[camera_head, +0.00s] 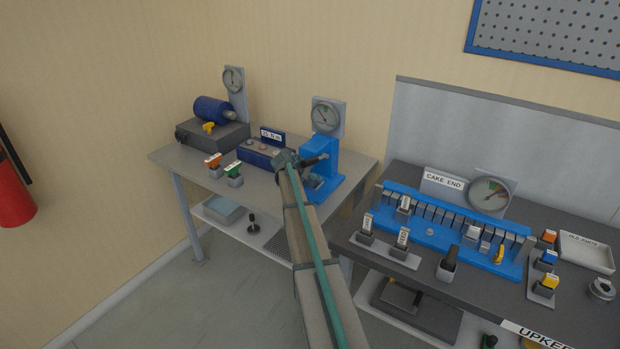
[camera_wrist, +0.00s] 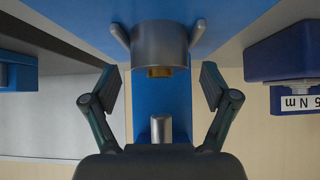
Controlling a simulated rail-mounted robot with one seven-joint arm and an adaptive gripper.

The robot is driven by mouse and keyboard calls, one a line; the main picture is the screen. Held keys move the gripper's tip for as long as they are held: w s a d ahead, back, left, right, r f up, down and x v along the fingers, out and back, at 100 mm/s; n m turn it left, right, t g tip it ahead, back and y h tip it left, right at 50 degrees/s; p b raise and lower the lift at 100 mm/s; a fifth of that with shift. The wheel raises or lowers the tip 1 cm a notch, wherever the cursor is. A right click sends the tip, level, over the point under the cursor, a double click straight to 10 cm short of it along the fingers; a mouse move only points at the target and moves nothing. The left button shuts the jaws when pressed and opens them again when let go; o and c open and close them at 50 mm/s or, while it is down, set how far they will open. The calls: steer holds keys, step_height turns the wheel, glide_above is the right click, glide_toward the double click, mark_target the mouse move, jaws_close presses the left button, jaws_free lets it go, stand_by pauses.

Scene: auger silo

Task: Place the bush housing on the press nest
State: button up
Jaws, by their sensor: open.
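The wrist view is upside down. In it a grey cylindrical bush housing (camera_wrist: 160,44) with a brass ring (camera_wrist: 159,72) at one end stands on the blue base of the press, the press nest (camera_wrist: 205,42), between two slanted grey prongs. It looks seated there. The grey press ram (camera_wrist: 161,128) is in line with it, with a gap between. My gripper (camera_wrist: 161,86) is open, its fingers spread to either side, apart from the housing. In the head view my gripper (camera_head: 308,162) is at the blue press (camera_head: 326,158), and my arm partly hides the nest.
A blue box labelled in N m (camera_wrist: 292,62) stands close beside the press. The left bench also holds a dial gauge (camera_head: 326,116), a blue motor (camera_head: 211,109) and small tagged blocks (camera_head: 234,175). A crowded dark bench (camera_head: 400,290) stands to the right.

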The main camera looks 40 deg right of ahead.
steer(key=b+v, duration=0.3)
steer(key=v, duration=0.8)
steer(key=shift+a, duration=0.1)
